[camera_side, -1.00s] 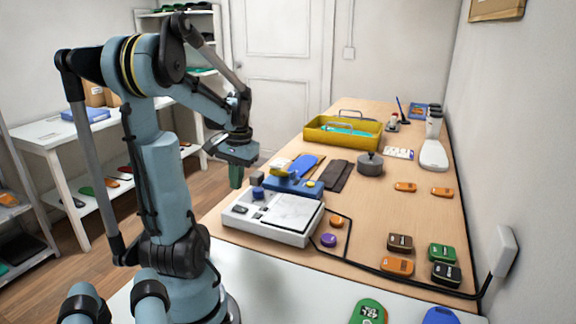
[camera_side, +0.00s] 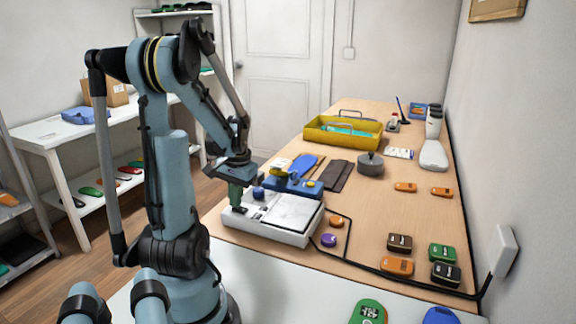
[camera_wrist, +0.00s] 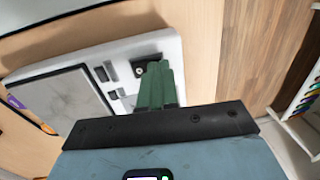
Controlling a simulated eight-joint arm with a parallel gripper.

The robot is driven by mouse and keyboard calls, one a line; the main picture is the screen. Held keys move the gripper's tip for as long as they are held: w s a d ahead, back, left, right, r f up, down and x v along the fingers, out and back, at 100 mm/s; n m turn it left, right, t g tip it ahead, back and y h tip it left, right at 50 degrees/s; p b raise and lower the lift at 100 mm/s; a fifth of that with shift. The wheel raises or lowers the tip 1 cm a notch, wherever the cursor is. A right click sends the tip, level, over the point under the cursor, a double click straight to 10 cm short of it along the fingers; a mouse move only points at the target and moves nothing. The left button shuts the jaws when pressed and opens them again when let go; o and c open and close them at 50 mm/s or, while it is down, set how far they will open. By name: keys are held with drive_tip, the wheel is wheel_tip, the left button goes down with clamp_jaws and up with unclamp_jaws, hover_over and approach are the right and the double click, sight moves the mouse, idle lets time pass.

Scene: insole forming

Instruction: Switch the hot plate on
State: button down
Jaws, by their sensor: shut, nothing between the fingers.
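The hot plate (camera_side: 262,234) is a white box with a pale grey square heating surface (camera_side: 290,211) and a control strip on its left side. It also shows in the wrist view (camera_wrist: 168,45), with small dark controls (camera_wrist: 104,72) beside the heating surface. My gripper (camera_side: 238,207) has green fingers, shut and empty, pointing down at the control strip's near left corner. In the wrist view the fingertips (camera_wrist: 157,68) lie over a dark switch-like part (camera_wrist: 139,70) and partly hide it. I cannot tell whether they touch it or which way it is set.
A blue fixture (camera_side: 306,188) with a yellow part stands just behind the hot plate. A grey lidded pot (camera_side: 370,164) and a yellow tray (camera_side: 343,141) stand farther back. A black cable runs along the right.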

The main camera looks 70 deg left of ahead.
drive_tip(key=shift+w+d, duration=0.1)
idle(0.3)
drive_tip(key=shift+w+d+r, duration=0.1)
drive_tip(key=shift+w+d, duration=0.35)
wheel_tip(320, 180, up, 14)
drive_tip(key=s+a, duration=0.1)
idle(0.9)
drive_tip(key=shift+s+a, duration=0.1)
